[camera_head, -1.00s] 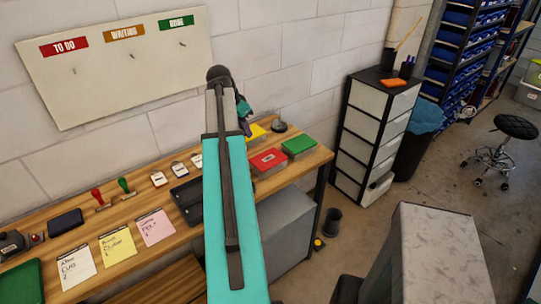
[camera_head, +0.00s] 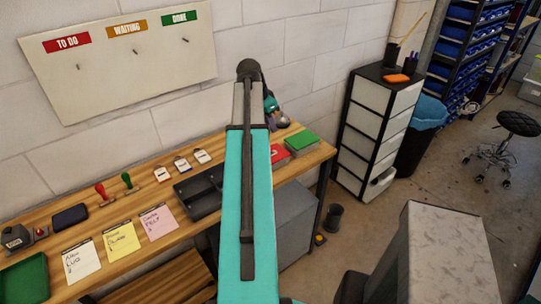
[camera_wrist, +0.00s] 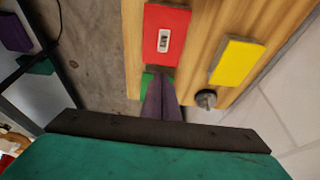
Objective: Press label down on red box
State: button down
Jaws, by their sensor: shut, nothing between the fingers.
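The red box (camera_wrist: 170,18) lies on the wooden bench in the wrist view, with a small white label (camera_wrist: 163,40) on its top face. The label looks flat, but I cannot tell how firmly it sticks. My gripper (camera_wrist: 160,78) is shut and empty, its purple fingertips close to the near edge of the red box, below the label in the picture. I cannot tell if they touch. In the head view my arm hides most of the red box (camera_head: 280,153), and my gripper (camera_head: 271,117) shows just right of the arm's end.
A green box (camera_head: 301,142) sits beside the red one. A yellow box (camera_wrist: 236,61) and a round metal object (camera_wrist: 206,98) are near my fingers. A black tray (camera_head: 197,194), stamps and notes lie left along the bench. A drawer unit (camera_head: 379,125) stands right.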

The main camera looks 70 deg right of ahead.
jog(key=b, duration=0.4)
send_over(274, 153)
jog(key=shift+w+a+f, duration=0.15)
jog(key=shift+f, duration=0.95)
jog(key=shift+w+a+f, duration=0.15)
jog(key=shift+f, duration=0.95)
jog(key=shift+w+a+f, duration=0.15)
jog(key=shift+f, duration=0.95)
jog(key=shift+f+b, duration=0.7)
jog(key=shift+f, duration=1.3)
dwell(1.3)
jog(key=shift+r+p, duration=0.35)
jog(key=shift+r, duration=0.3)
